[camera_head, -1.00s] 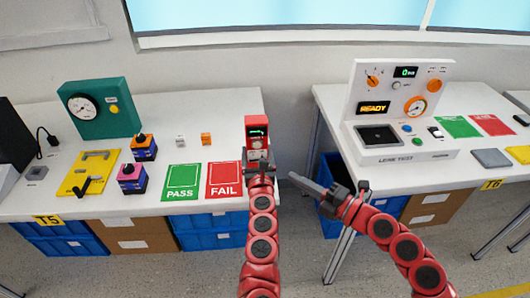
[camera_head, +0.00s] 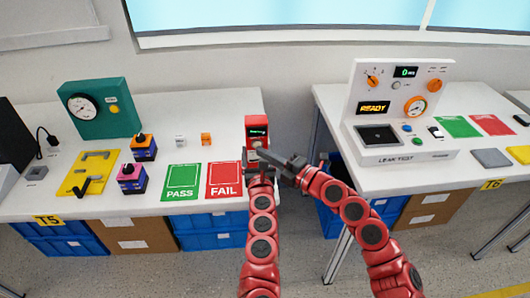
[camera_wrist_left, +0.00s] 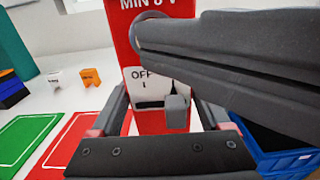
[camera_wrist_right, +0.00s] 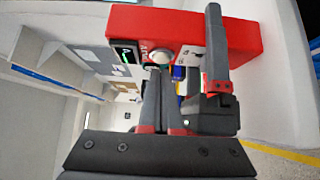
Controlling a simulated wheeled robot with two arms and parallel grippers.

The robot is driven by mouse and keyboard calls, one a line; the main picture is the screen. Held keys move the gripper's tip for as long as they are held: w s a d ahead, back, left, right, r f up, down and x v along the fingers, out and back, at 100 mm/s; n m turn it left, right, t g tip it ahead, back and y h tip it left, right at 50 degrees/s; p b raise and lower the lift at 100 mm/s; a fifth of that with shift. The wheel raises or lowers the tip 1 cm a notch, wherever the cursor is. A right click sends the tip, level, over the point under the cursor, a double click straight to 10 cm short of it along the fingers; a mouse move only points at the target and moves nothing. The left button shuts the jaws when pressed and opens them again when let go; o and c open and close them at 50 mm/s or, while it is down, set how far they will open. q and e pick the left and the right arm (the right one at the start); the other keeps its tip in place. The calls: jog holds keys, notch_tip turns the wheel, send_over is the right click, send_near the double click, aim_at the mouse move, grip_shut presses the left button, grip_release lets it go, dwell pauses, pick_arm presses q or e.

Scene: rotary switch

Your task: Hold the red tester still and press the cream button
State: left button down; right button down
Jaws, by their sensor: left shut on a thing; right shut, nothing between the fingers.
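The red tester (camera_head: 258,122) stands upright at the right end of the left table, with a small dark display. My left gripper (camera_head: 260,170) is shut on its lower part; in the left wrist view its fingers (camera_wrist_left: 163,112) lie on both sides of it, around an OFF label and a grey lever (camera_wrist_left: 176,111). My right gripper (camera_head: 261,153) is shut and empty, its tips at the tester's front. In the right wrist view the cream button (camera_wrist_right: 160,54) shows just beyond the closed fingertips (camera_wrist_right: 160,76). I cannot tell whether they touch it. The left wrist view hides most of the button.
A green PASS card (camera_head: 182,181) and a red FAIL card (camera_head: 224,179) lie left of the tester. Small blocks, a yellow fixture (camera_head: 88,172) and a green gauge box (camera_head: 99,108) stand further left. A white leak tester (camera_head: 400,120) stands on the right table, across a gap.

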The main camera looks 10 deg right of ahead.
jog(key=shift+w, duration=0.4)
jog(key=shift+w, duration=0.9)
jog(key=shift+s, duration=0.5)
jog(key=s+a+v, duration=0.1)
jog(key=v, duration=1.1)
jog(key=shift+s+a, duration=0.25)
jog(key=shift+s, duration=0.15)
pick_arm(q)
jog(key=shift+s, duration=0.1)
pick_arm(e)
jog(key=shift+r, duration=0.1)
